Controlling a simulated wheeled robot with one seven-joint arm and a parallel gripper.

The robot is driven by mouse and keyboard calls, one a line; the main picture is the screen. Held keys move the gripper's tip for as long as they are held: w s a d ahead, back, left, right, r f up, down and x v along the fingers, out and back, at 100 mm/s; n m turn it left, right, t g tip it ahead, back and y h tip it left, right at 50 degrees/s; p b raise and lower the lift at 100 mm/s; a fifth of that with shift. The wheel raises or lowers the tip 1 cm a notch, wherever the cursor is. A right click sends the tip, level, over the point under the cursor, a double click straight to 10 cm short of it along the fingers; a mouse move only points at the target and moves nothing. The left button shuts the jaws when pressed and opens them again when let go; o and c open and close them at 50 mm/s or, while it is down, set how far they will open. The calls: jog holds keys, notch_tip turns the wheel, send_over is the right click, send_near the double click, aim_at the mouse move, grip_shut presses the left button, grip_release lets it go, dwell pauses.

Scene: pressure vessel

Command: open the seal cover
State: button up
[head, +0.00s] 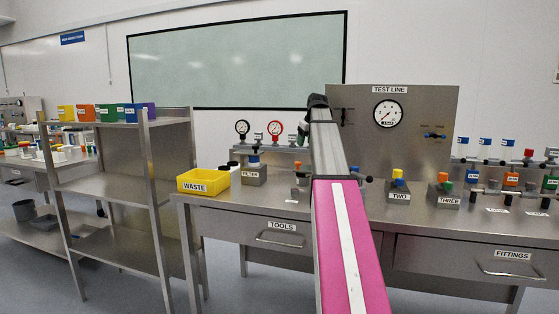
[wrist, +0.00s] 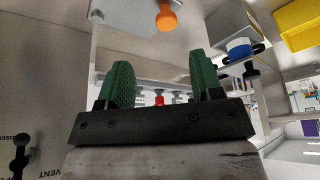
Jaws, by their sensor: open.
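I cannot make out a part labelled as the seal cover in either view. My gripper (wrist: 163,75) shows in the wrist view with its two green pads wide apart and nothing between them that I can see held. An orange knob (wrist: 166,18) on a pale metal part is beyond the pads at the top. A small red part (wrist: 159,100) shows farther off, between the pads. In the head view my arm reaches over the bench to the test line panel (head: 420,105), and it hides most of my gripper and the bench part there.
A yellow waste bin (head: 204,181) and a filter block (head: 254,175) stand left of my arm. Blocks labelled TWO (head: 398,195) and THREE (head: 443,202) stand to its right. A metal shelf rack (head: 100,185) is at the left. The bench front left of my arm is fairly clear.

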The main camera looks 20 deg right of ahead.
jog(key=x, duration=0.7)
jog(key=w+a+x, duration=0.1)
jog(key=x, duration=0.3)
jog(key=shift+r, duration=0.1)
grip_shut()
